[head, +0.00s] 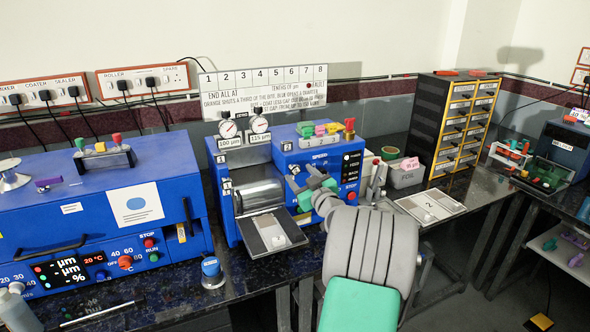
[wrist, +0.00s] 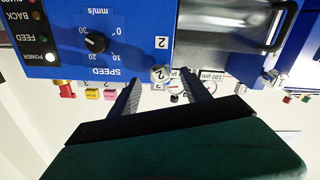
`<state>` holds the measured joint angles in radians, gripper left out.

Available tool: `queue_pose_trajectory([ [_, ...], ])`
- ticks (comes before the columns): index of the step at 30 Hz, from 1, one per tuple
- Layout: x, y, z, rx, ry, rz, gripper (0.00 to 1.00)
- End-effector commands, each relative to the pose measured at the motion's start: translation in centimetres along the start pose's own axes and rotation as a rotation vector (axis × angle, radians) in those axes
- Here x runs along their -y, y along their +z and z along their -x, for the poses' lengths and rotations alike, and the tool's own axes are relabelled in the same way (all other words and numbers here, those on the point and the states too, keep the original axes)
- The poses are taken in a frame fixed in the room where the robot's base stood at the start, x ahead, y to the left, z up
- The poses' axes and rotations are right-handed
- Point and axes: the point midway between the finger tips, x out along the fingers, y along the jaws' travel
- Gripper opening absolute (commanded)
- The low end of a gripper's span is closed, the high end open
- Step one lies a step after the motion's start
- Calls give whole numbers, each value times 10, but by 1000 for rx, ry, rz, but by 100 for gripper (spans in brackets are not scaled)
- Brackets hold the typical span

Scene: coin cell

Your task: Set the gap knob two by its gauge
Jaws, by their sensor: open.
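The gap knob two (wrist: 160,73), a small silver knob marked 2, stands at the top edge of the blue coater, by a white 2 label (wrist: 161,42). Two round dial gauges stand behind; the right one (head: 259,123) has a 115 µm card, the left one (head: 228,128) a 100 µm card. The needle readings are too small to tell. My gripper (head: 300,182) is open and empty before the coater front. In the wrist view its fingers (wrist: 161,76) line up on either side of the knob, apparently short of it.
A speed dial (wrist: 95,42) and lights are on the coater's front. A metal roller (head: 258,195) lies left. A sign board (head: 263,90) stands behind, drawers (head: 455,125) right.

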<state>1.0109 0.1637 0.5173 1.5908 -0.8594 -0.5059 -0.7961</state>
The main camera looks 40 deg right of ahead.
Motion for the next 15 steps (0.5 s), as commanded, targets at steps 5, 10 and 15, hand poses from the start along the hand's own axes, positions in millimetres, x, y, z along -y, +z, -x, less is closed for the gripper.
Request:
queue_pose_trajectory([
  [5, 1, -2, -32, 1, -3, 0, 56],
  [10, 1, -1, -41, 1, -2, -1, 56],
  [15, 1, -1, -41, 1, -1, 0, 56],
])
